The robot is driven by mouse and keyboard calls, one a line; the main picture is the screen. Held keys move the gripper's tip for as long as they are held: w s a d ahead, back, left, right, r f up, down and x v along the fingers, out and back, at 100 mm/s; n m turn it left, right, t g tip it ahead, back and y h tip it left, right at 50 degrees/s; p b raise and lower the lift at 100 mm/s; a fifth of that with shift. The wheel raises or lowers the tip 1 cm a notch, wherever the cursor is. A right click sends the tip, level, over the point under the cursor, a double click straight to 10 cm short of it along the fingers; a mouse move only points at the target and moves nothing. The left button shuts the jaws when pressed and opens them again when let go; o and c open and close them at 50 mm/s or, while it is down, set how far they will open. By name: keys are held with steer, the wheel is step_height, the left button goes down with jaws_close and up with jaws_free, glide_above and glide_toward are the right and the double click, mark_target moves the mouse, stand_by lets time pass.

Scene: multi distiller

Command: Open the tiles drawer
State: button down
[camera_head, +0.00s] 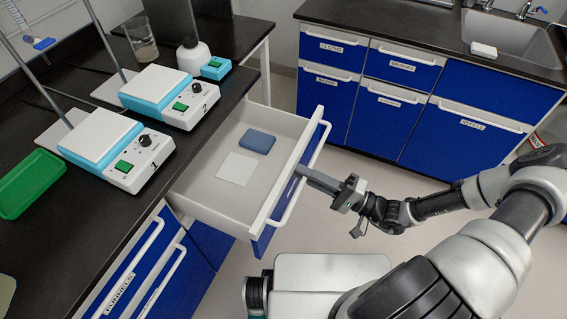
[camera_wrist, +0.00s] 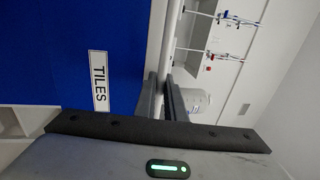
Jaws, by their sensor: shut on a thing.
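The tiles drawer (camera_head: 215,205) is pulled well out from under the black bench in the head view. A white tile (camera_head: 238,169) and a blue-grey tile (camera_head: 257,141) lie inside it. Its blue front bears a TILES label (camera_wrist: 99,80) in the wrist view. A white bar handle (camera_head: 312,160) runs along the front and also shows in the wrist view (camera_wrist: 156,40). My gripper (camera_head: 306,174) reaches the drawer front from the right. Its dark fingers (camera_wrist: 162,97) are shut on the handle. The exact contact is partly hidden.
Two numbered hotplates (camera_head: 119,150) (camera_head: 170,95) stand on the bench, with a green tray (camera_head: 31,184) at left. Other blue drawers lie below (camera_head: 140,265) and across the aisle (camera_head: 400,85).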

steer(key=shift+r+v, duration=0.2)
steer(key=shift+v, duration=0.85)
steer(key=shift+r+v, duration=0.2)
steer(key=shift+v, duration=0.8)
steer(key=shift+d, duration=0.1)
steer(key=c, duration=2.1)
jaws_free()
steer(key=v, duration=1.7)
steer(key=shift+s+d+b, duration=0.15)
steer(key=shift+b, duration=0.15)
